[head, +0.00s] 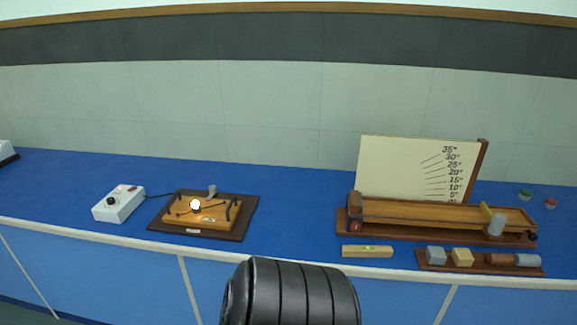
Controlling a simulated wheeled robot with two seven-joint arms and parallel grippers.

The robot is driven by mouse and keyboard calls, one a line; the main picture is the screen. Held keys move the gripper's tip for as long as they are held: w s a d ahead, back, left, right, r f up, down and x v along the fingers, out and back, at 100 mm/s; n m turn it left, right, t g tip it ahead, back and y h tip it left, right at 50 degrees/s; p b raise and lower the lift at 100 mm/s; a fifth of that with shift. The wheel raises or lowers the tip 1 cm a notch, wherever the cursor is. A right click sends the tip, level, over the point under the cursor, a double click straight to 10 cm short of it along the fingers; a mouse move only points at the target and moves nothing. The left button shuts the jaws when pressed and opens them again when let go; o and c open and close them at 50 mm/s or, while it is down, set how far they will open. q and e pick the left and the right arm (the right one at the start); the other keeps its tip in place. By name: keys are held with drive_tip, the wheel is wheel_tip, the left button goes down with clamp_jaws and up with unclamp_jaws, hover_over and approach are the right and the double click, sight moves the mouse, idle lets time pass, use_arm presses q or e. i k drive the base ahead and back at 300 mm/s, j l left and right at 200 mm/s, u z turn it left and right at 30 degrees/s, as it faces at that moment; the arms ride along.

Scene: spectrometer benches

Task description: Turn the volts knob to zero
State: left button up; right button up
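A small white box (118,204) sits on the blue bench at the left. It has a black knob (112,201) on its sloping top and a small red spot near its back edge. The knob's setting and any lettering are too small to read. A dark cable runs from the box to a wooden circuit board (205,222) on a dark base, where a bulb (195,205) glows. Neither of my grippers is in view.
An inclined-plane apparatus (440,215) with an angle scale board (400,165) stands at the right. A spirit level (367,251) and a tray of blocks (428,264) lie in front of it. The blue bench (300,210) is clear in the middle. A tiled wall stands behind.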

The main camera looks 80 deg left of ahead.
sight(110, 200)
drive_tip(key=u, duration=3.95)
